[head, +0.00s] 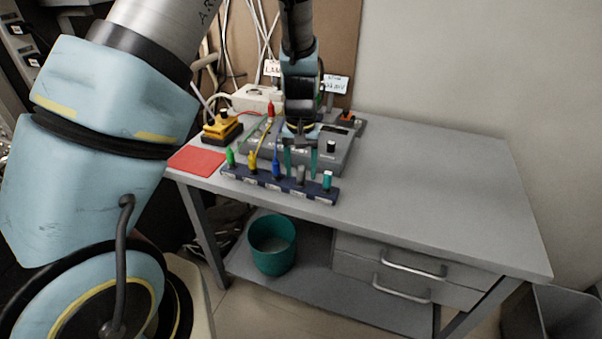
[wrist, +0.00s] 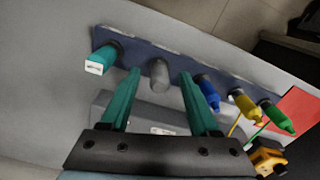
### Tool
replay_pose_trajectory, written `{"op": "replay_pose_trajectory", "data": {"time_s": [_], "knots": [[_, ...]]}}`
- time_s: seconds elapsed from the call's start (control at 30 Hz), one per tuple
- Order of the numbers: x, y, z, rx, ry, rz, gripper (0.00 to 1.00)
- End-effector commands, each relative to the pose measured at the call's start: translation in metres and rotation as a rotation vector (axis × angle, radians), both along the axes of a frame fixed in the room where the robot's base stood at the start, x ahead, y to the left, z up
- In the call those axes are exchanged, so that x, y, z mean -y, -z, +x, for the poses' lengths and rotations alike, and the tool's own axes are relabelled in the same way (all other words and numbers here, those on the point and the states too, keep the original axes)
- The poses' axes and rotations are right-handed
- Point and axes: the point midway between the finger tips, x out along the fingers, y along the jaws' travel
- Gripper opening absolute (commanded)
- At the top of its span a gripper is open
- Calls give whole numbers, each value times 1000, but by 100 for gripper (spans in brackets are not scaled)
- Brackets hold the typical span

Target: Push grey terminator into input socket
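The grey terminator (head: 300,176) stands in the dark blue rack (head: 234,174) at the table's front edge, between a blue plug and a teal plug. My gripper (head: 301,172) is open above the rack, its two teal fingers pointing down. In the wrist view the grey terminator (wrist: 159,75) appears between the spread fingertips (wrist: 160,73), with a gap on each side. A grey instrument box (head: 338,165) lies behind the rack, partly hidden by my gripper. I cannot make out which opening is the input socket.
Green (head: 230,156), yellow (head: 252,160), blue (head: 276,165) and teal (head: 327,181) plugs share the rack, close to the fingers. A yellow device (head: 222,129) and a red mat (head: 197,161) lie to the left. The right side of the table (head: 440,190) is clear.

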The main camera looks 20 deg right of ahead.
Motion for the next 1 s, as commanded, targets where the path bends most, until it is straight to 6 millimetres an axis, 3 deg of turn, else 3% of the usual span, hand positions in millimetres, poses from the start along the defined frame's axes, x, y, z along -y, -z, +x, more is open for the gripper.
{"op": "replay_pose_trajectory", "data": {"time_s": [0.07,0.53,1.0], "knots": [[0,0,0,0,0,0,53],[0,0,0,0,0,0,0],[0,-2,0,0,0,0,0]]}}
